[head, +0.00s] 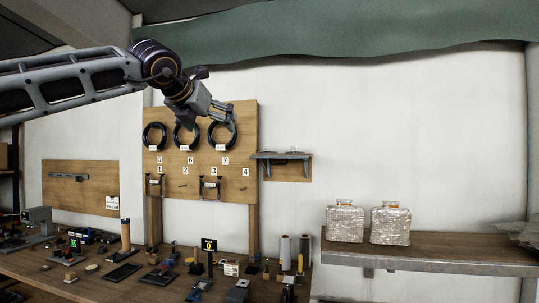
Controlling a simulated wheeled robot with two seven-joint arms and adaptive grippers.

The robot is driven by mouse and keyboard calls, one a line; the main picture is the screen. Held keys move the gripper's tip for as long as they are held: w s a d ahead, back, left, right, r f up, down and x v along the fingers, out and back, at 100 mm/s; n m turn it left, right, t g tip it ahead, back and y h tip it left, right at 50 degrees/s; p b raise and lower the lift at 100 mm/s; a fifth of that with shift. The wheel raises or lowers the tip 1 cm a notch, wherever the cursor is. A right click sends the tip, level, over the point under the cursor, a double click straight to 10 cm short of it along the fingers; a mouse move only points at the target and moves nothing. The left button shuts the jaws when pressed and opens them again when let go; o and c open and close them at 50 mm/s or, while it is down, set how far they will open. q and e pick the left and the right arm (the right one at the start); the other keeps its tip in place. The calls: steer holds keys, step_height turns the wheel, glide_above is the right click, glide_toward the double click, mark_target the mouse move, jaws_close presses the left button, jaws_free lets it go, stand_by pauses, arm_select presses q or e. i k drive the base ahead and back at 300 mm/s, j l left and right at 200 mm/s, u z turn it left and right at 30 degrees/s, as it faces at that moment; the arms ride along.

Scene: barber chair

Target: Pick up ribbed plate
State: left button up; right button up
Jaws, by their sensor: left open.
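I cannot tell which item is the ribbed plate; nothing in the head view shows clear ribs at this size. Flat dark plates lie on the workbench, one of them a dark rectangular plate (122,275) at the lower left. My left gripper (233,122) is open and empty, raised in front of the wooden pegboard. In the picture it overlaps the right-hand black ring, and I cannot tell if they touch. It is well above the workbench. My right gripper is not in view.
The workbench (60,290) is crowded with small parts. Black rings hang on the pegboard (247,150) above number labels. A small bracket shelf (285,157) is on the wall. Two silvery bottles (345,223) (390,225) stand on the right shelf (460,250).

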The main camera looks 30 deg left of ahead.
mark_target(266, 150)
steer(key=i+j, duration=0.25)
steer(key=i, duration=0.2)
steer(key=i+j, duration=0.2)
steer(key=i, duration=0.2)
steer(key=i+j, duration=0.25)
steer(key=i, duration=0.2)
steer(key=i+j, duration=0.2)
steer(key=i, duration=0.2)
